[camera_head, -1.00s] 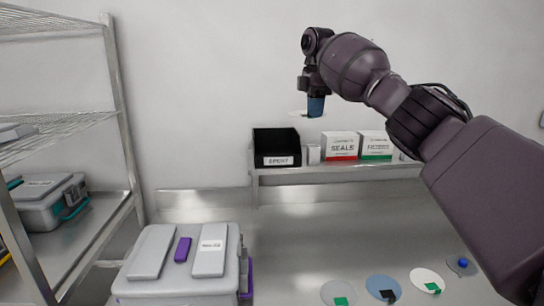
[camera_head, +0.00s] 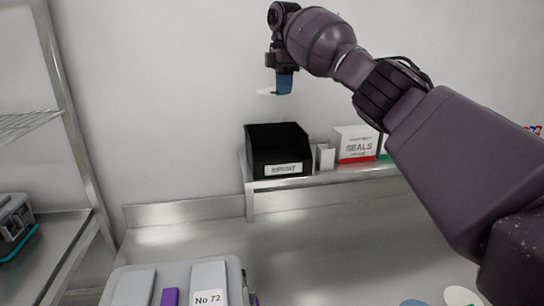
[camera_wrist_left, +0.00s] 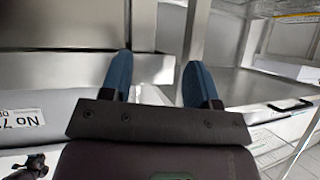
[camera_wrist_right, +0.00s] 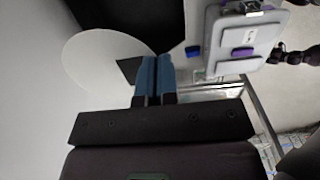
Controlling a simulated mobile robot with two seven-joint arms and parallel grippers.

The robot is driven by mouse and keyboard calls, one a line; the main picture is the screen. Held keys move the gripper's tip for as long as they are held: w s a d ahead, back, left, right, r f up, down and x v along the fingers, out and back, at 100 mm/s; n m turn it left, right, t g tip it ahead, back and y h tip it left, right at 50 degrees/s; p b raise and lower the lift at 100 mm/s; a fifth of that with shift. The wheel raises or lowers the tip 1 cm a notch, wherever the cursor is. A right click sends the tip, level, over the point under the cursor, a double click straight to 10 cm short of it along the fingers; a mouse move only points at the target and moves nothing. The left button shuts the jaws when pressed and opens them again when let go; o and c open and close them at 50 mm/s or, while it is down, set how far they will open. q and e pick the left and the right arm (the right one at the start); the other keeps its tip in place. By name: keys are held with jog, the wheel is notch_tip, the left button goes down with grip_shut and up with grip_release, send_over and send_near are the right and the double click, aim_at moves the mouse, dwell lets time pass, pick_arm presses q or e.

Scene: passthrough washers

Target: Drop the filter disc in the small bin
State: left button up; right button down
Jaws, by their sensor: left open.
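The white filter disc (camera_head: 270,92) is pinched at its tab in my right gripper (camera_head: 284,88), up in the air in the head view. The right wrist view shows the disc (camera_wrist_right: 95,58) with a dark tab between the shut blue fingers (camera_wrist_right: 153,78). The small black bin (camera_head: 278,147) with a white label sits on the raised shelf, below the disc in the head view. The gap between disc and bin is clear there. My left gripper (camera_wrist_left: 160,80) is open and empty in the left wrist view and is outside the head view.
A white carton marked SEALS (camera_head: 355,143) and a small white box (camera_head: 325,157) stand right of the bin on the shelf (camera_head: 290,181). A grey case (camera_head: 232,272) lies on the steel bench. A wire rack (camera_head: 85,170) stands at left. Another disc (camera_head: 460,296) shows at the bottom right.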

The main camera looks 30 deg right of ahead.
jog(key=f, duration=1.4)
jog(key=shift+s+f, duration=0.2)
jog(key=shift+f, duration=0.05)
jog(key=shift+f+p, duration=0.35)
jog(key=shift+f, duration=2.15)
jog(key=shift+f, duration=0.15)
jog(key=shift+f, duration=0.3)
jog(key=shift+f, duration=0.15)
jog(key=c, duration=1.4)
grip_release()
